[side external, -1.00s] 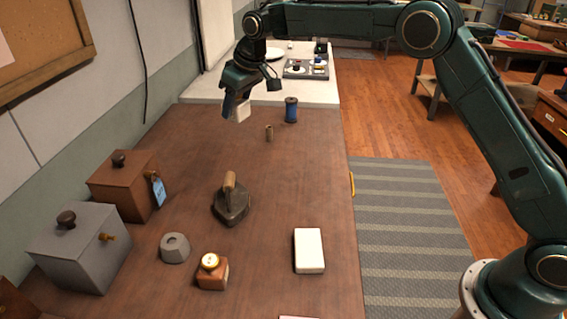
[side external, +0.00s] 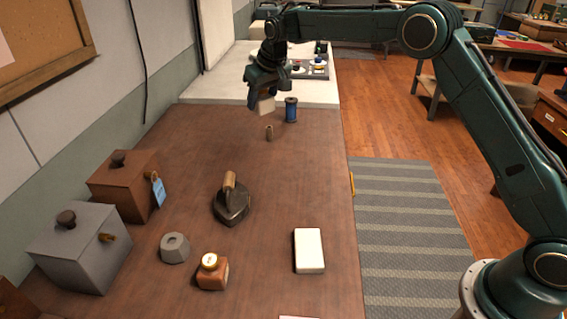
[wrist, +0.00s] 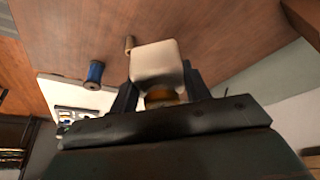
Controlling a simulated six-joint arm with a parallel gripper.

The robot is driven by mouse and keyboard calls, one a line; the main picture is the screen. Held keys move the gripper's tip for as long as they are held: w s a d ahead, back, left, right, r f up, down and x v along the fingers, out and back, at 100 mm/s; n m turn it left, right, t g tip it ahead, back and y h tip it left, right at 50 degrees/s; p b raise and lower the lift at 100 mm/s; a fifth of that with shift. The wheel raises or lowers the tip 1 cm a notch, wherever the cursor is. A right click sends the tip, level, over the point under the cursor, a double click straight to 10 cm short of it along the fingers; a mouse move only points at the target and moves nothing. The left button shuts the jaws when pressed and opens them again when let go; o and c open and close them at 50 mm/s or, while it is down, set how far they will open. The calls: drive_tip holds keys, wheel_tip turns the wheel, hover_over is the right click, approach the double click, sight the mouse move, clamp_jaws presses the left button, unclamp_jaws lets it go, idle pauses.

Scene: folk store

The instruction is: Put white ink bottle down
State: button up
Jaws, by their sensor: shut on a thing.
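The white ink bottle (side external: 266,105) is held in my gripper (side external: 262,93) above the far end of the brown table. In the wrist view the white bottle (wrist: 157,64) sits between the two dark fingers, with its brownish-gold neck or cap toward the gripper body. My gripper (wrist: 158,85) is shut on it. In the side view the bottle looks slightly tilted, and its upper part is hidden by the fingers. I cannot tell its exact height above the table.
A blue spool (side external: 291,109) and a small brown cylinder (side external: 269,132) stand close by. An iron (side external: 231,203), a brown bottle (side external: 212,273), a grey weight (side external: 174,248), a white block (side external: 309,250) and lidded boxes (side external: 80,248) stand nearer. The table's (side external: 185,150) left far area is clear.

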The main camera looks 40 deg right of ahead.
wheel_tip(320, 180, down, 16)
idle(0.9)
drive_tip(key=shift+f, duration=0.15)
drive_tip(key=o, duration=1)
drive_tip(key=shift+v, duration=6.15)
